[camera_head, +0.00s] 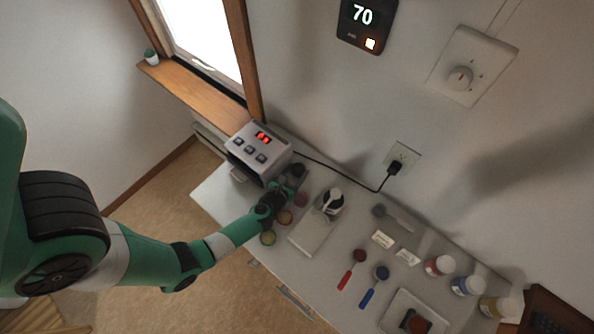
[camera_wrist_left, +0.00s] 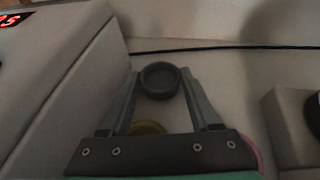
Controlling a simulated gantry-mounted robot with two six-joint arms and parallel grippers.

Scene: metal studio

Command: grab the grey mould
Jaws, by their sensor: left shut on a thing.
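The grey mould (camera_wrist_left: 160,80) is a small dark round cup with a raised rim. In the left wrist view it sits between the two fingertips of my left gripper, which is shut on it. In the head view the mould (camera_head: 297,170) is at the back of the table, beside the grey device, and my left gripper (camera_head: 288,184) reaches it from the front left. I cannot tell whether the mould touches the table. My right gripper is not in view.
The boxy device (camera_head: 258,150) with a red display stands close left of the gripper. Coloured moulds, including a yellow-green one (camera_head: 268,238), lie near the arm. A white scale-like stand (camera_head: 312,232) is close right. A black cable (camera_head: 345,177) runs along the wall.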

